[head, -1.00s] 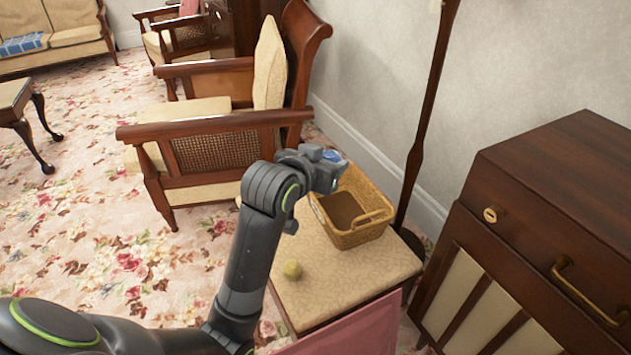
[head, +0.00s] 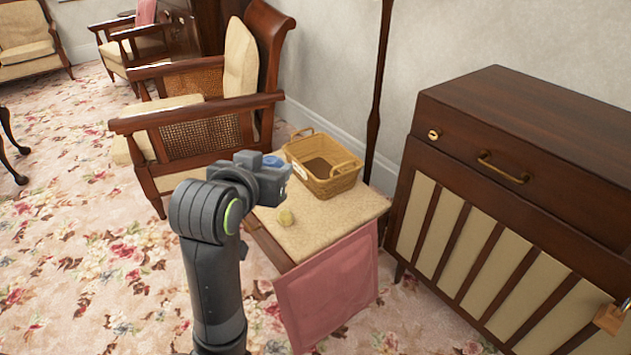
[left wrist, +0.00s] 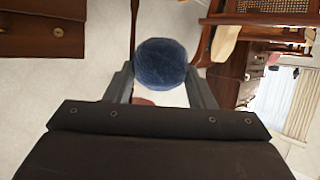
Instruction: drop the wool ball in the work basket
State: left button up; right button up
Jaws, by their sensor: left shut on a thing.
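The blue wool ball (left wrist: 160,65) is held between the two fingers of my left gripper (left wrist: 160,88) in the left wrist view. In the head view a bit of the blue ball (head: 272,162) shows at the gripper (head: 284,172), mostly hidden by the wrist. The wicker work basket (head: 335,182) stands open on a small cream-topped table, and its inside looks brown. The gripper is in front of and left of the basket in the picture, not over its opening. My right gripper is not in view.
A wooden armchair (head: 200,125) stands behind left, a dark cabinet (head: 510,200) at right. Flowered carpet (head: 90,240) is clear at left.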

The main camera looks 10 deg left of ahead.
aim_at(317, 175)
jog(key=k+z, duration=0.15)
jog(key=z, duration=0.2)
jog(key=k+z, duration=0.1)
jog(key=z, duration=0.25)
jog(key=k+l+z, duration=0.1)
jog(key=z, duration=0.25)
jog(key=i+j+z, duration=0.2)
jog(key=j, duration=0.6)
jog(key=j+z, duration=0.2)
jog(key=j, duration=2.35)
